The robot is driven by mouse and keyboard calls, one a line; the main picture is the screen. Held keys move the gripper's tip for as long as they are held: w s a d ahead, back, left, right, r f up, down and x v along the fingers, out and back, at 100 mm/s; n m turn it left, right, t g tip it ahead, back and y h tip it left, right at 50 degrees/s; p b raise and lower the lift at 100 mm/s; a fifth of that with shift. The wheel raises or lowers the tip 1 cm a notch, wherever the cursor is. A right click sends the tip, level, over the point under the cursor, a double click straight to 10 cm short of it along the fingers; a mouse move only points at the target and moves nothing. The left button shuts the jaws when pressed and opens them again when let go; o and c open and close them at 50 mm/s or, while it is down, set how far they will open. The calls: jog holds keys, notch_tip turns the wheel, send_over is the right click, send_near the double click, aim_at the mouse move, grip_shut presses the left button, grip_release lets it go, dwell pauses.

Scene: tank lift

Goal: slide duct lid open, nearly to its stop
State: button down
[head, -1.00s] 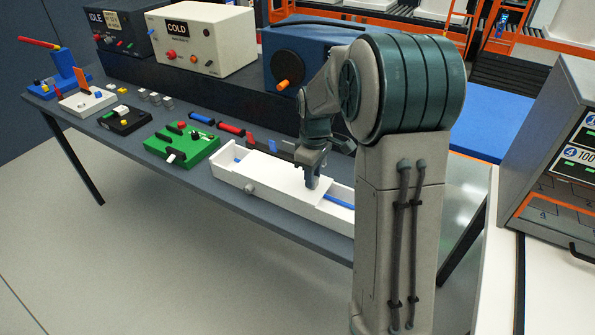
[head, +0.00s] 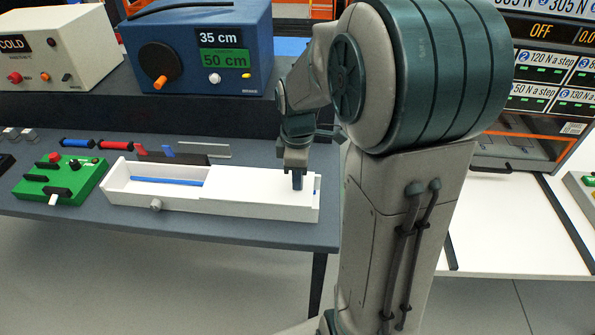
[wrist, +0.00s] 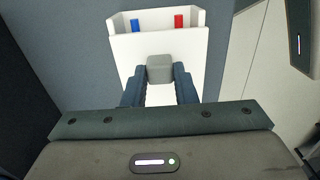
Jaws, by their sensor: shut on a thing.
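The white duct (head: 225,206) lies along the front of the bench in the head view. Its flat white lid (head: 235,180) covers the right part. The left part is open and shows a blue strip (head: 165,181) inside. My gripper (head: 297,184) is at the lid's right end. In the wrist view my gripper (wrist: 159,82) is shut on the grey lid knob (wrist: 160,68), one finger on each side. Beyond the lid (wrist: 160,45) a short open end of the duct (wrist: 198,20) shows a blue piece (wrist: 135,25) and a red piece (wrist: 179,21).
A green control box (head: 62,180) stands left of the duct. Blue and red cylinders (head: 115,145) and thin plates (head: 185,157) lie behind it. A blue box (head: 200,50) reading 35 cm and 50 cm stands further back. The bench's front edge is close to the duct.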

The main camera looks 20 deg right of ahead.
jog(key=c, duration=1.2)
grip_release()
jog(key=shift+d, duration=0.1)
jog(key=shift+o, duration=0.2)
notch_tip(320, 180, up, 14)
jog(key=s+a+f+m+t, duration=0.1)
jog(key=s+a+f+m, duration=0.1)
jog(key=s+m, duration=0.4)
jog(key=s+a+f+m+t, duration=0.2)
jog(key=s+f+m, duration=0.3)
jog(key=s, duration=0.3)
jog(key=shift+s+a+f+m, duration=0.15)
jog(key=shift+a+m, duration=0.3)
jog(key=shift+m, duration=0.45)
